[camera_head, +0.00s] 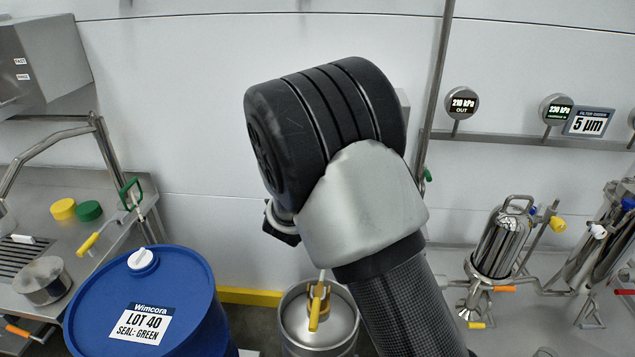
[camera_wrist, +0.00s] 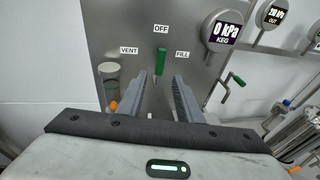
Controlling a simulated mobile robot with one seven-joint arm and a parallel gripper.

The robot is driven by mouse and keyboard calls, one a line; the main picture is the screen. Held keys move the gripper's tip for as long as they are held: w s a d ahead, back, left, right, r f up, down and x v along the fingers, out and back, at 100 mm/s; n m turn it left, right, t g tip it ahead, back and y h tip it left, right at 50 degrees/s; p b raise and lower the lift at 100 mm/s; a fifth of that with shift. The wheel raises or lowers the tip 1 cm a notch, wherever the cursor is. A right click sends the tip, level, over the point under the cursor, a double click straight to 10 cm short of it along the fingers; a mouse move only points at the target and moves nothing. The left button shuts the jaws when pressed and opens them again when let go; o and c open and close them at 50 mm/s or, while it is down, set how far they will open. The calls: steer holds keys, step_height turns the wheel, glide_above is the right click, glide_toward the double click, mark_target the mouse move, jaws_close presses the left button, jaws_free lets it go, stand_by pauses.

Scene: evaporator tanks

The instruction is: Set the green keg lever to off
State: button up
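The green keg lever (camera_wrist: 161,62) is on a grey metal panel (camera_wrist: 110,25) in the wrist view. Its handle stands upright, under the OFF label (camera_wrist: 161,28) and between the VENT label (camera_wrist: 129,50) on the left and the FILL label (camera_wrist: 183,54) on the right. My gripper (camera_wrist: 162,78) is open, its two fingers pointing at the panel on either side of the lever's lower end. No finger visibly touches the handle. The lever's pivot is hard to make out. In the head view my arm hides the panel and lever.
A KEG gauge (camera_wrist: 222,32) reading 0 kPa and another green handle (camera_wrist: 235,82) are right of the lever. In the head view, a steel keg (camera_head: 340,330) stands below, a blue drum (camera_head: 195,285) at left, and a steel filter housing (camera_head: 497,245) at right.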

steer(key=v, duration=0.6)
steer(key=shift+s, duration=0.25)
steer(key=shift+r, duration=0.1)
steer(key=s+d+r+m+g+h+p, duration=0.2)
steer(key=d+r+m+h, duration=0.35)
steer(key=d, duration=0.55)
steer(key=s+d+r+m+g+p, duration=0.2)
steer(key=s+d+r+m+g, duration=0.2)
steer(key=s+d+m, duration=0.35)
steer(key=s+d+r+m+g+p, duration=0.3)
steer(key=s+d+r+m, duration=0.1)
steer(key=s+d+m, duration=0.3)
steer(key=s+a+r+m+y+p, duration=0.2)
steer(key=s+r+m+y, duration=0.1)
steer(key=s+m, duration=0.4)
steer(key=s+a+r+m+g+y+p, duration=0.1)
steer(key=s+a+r+m+y+p, duration=0.1)
steer(key=s, duration=0.7)
step_height(320, 180, up, 3)
steer(key=m+y+p, duration=0.1)
steer(key=m+y, duration=0.2)
steer(key=m, duration=0.1)
steer(key=shift+a+f+m, duration=0.15)
steer(key=shift+a+m, duration=0.25)
